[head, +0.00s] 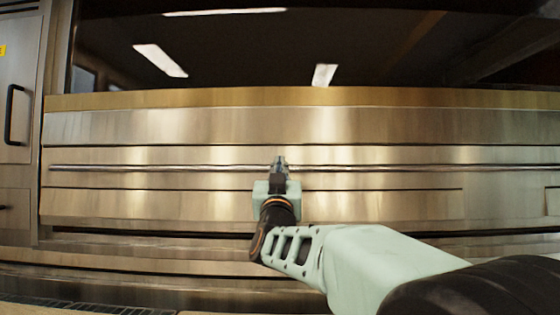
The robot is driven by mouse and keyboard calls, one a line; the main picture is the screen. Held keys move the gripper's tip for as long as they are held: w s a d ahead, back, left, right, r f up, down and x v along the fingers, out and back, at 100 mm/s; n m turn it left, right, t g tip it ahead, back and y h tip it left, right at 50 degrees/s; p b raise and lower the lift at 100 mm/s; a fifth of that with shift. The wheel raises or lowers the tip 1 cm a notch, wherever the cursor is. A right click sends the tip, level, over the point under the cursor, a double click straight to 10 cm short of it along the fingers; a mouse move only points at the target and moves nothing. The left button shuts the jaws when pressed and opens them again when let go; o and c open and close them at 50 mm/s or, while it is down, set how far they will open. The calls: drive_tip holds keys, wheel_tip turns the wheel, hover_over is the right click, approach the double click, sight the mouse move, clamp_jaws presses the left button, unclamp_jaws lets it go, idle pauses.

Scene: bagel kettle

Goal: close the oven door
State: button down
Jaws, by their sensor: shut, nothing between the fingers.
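A wide brushed-steel oven front (150,125) fills the head view. A dark glassy area (240,55) with bright light reflections lies above a brass-toned edge. I cannot tell from this view which part is the oven door or whether it stands open. A long thin horizontal bar (400,167) runs across the steel panels. My gripper (280,161) is shut and empty, pointing at the steel front at the middle of this bar. Its tips overlap the bar in the picture; I cannot tell whether they touch it.
A steel cabinet door with a black vertical handle (11,115) stands at the far left. A dark horizontal gap (150,232) runs under the steel panels. A dark floor grate (75,304) shows at the bottom left. My arm reaches in from the lower right.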

drive_tip(key=f+b, duration=0.2)
drive_tip(key=f, duration=0.3)
drive_tip(key=shift+w+f+b, duration=0.1)
drive_tip(key=shift+w+b, duration=0.1)
drive_tip(key=shift+b, duration=0.2)
